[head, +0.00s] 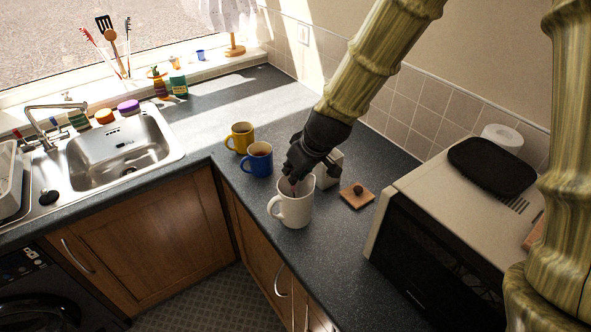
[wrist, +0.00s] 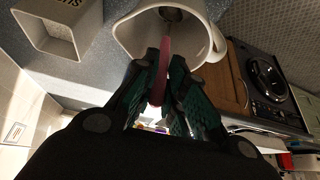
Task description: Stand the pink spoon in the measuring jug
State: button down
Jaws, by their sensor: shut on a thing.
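The measuring jug (head: 294,208) is white, with a handle at its left, and stands upright on the dark counter in the head view. In the wrist view the jug (wrist: 132,38) is at the top, its mouth facing the camera. My gripper (head: 293,178) is just above the jug's mouth. In the wrist view my gripper (wrist: 164,72) is shut on the pink handle of the spoon (wrist: 160,85).
A blue mug (head: 258,160) and a yellow mug (head: 240,138) stand behind the jug to the left. A square white container (wrist: 60,35) is close by. A wooden coaster (head: 357,198) with a small brown object lies to the right, before the microwave (head: 440,215).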

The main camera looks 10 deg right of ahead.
jog(key=shift+f, duration=0.15)
jog(key=c, duration=1.5)
grip_release()
jog(key=shift+r, duration=0.25)
jog(key=shift+b+v, duration=1.1)
jog(key=shift+v, duration=4.8)
